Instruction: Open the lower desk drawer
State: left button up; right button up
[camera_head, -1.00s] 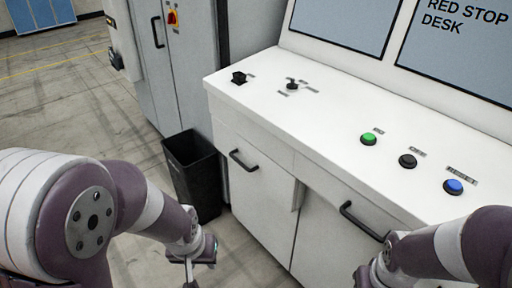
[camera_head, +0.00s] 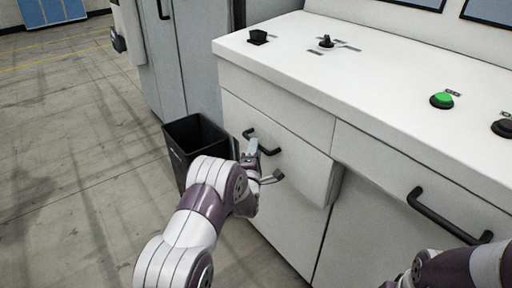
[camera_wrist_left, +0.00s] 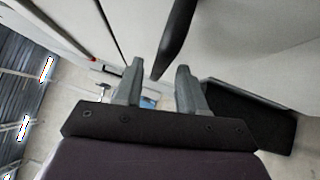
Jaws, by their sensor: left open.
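The white desk (camera_head: 290,62) has a left front panel (camera_head: 290,185) with a dark bar handle (camera_head: 254,134). Another dark handle (camera_head: 450,218) is on the front further right. I cannot tell which front is the lower drawer. My left gripper (camera_head: 265,161) is open at the left handle, with its fingers just in front of it. In the left wrist view the dark handle (camera_wrist_left: 177,38) runs down between the two fingertips of the gripper (camera_wrist_left: 160,68); contact is unclear. My right arm is at the lower right, its gripper mostly cut off by the frame edge.
A black bin (camera_head: 181,134) stands on the floor left of the desk, close to my left forearm. A grey cabinet (camera_head: 190,60) is behind it. The desk top carries a black switch, a small joystick and a green button (camera_head: 441,100). Floor at left is clear.

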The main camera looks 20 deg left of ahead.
pick_arm(q)
jog(key=shift+w+a+r, duration=0.1)
jog(key=shift+w, duration=0.65)
jog(key=shift+w+a+r, duration=0.1)
jog(key=shift+w, duration=0.65)
grip_shut()
jog(key=s+a+p, duration=0.1)
jog(key=s+a, duration=0.7)
jog(key=s, duration=0.2)
jog(key=s+a+p, duration=0.1)
jog(key=s+a, duration=0.7)
jog(key=s, duration=0.3)
jog(key=shift+s+a, duration=0.15)
jog(key=shift+a, duration=0.1)
pick_arm(e)
jog(key=shift+s+a+r, duration=0.35)
jog(key=shift+s+r, duration=0.1)
jog(key=shift+r, duration=0.1)
jog(key=shift+s+a+r, duration=0.3)
jog(key=shift+s+r, duration=0.15)
jog(key=shift+r, duration=0.05)
pick_arm(q)
grip_release()
